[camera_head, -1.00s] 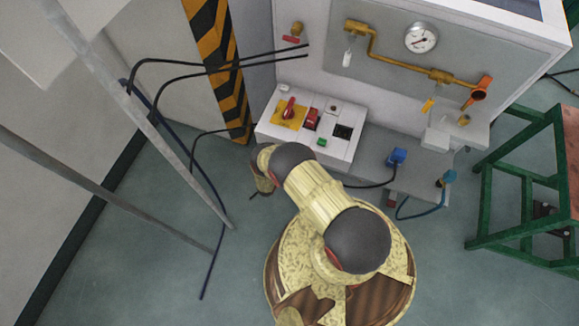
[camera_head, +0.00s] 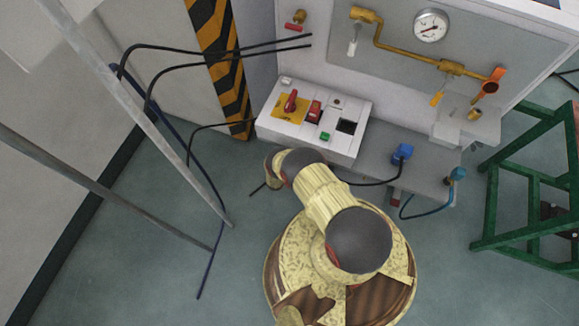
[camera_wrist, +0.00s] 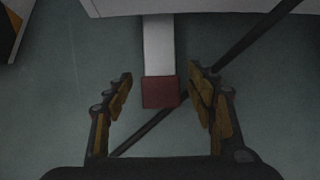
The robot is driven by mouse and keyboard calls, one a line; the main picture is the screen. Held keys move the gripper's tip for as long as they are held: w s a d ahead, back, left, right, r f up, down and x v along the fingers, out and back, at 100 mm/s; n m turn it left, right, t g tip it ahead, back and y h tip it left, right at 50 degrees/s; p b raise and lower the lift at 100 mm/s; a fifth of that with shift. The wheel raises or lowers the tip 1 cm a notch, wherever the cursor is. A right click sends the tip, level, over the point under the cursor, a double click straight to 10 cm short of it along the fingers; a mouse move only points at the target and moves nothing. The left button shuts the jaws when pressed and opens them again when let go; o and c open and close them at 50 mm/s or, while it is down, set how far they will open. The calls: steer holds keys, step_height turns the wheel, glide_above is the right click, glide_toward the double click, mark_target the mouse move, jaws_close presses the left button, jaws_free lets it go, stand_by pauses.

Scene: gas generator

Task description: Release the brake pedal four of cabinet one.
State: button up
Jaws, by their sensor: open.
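In the wrist view, a pedal with a dark red square pad (camera_wrist: 160,92) on a light grey bar (camera_wrist: 158,45) comes from the white cabinet edge at the top. My gripper (camera_wrist: 160,73) is open, one finger on each side of the pad. Gaps show on both sides, and I see no contact. In the head view, the white cabinet (camera_head: 304,67) stands behind my arm. My gripper's fingers and this pedal cannot be made out clearly there. Another red pad (camera_head: 395,197) shows below the cabinet's grey shelf, to the right. The pedals' numbers cannot be read.
A dark cable (camera_wrist: 255,45) runs diagonally past the pedal. A control box (camera_head: 312,120) with a red knob is above my arm's end. A green stand (camera_head: 527,180) is at right, grey poles (camera_head: 160,130) at left.

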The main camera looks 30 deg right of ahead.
steer(key=shift+c, duration=0.4)
jaws_close()
stand_by(0.4)
